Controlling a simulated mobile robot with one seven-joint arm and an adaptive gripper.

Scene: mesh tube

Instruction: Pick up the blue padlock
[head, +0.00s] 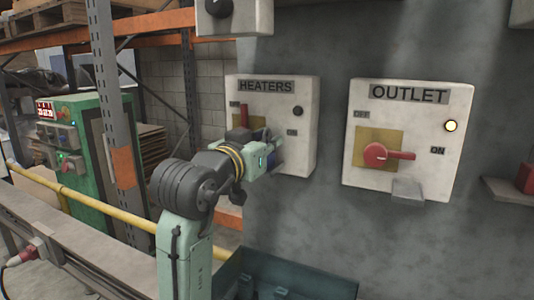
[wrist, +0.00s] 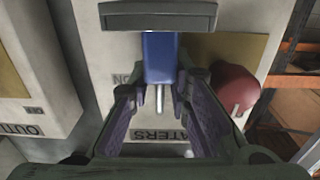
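The blue padlock (wrist: 160,58) is in the upper middle of the wrist view, its metal shackle (wrist: 160,97) pointing down the picture. It sits by a grey ledge (wrist: 158,15) on the white HEATERS box. My gripper (wrist: 163,90) is open, its two purple-padded fingers spread left and right of the shackle. Slight gaps seem to show between the fingertips and padlock; contact is hard to tell. In the head view my gripper (head: 272,155) is at the lower HEATERS box (head: 300,128). A bit of blue (head: 278,152) shows there; my gripper hides most of the padlock.
The red HEATERS switch knob (wrist: 236,86) is close right of the fingers in the wrist view. The OUTLET box (head: 440,178), with a red handle (head: 388,153) and small ledge (head: 408,190), is to the right. A dark bin (head: 285,280) is below my arm.

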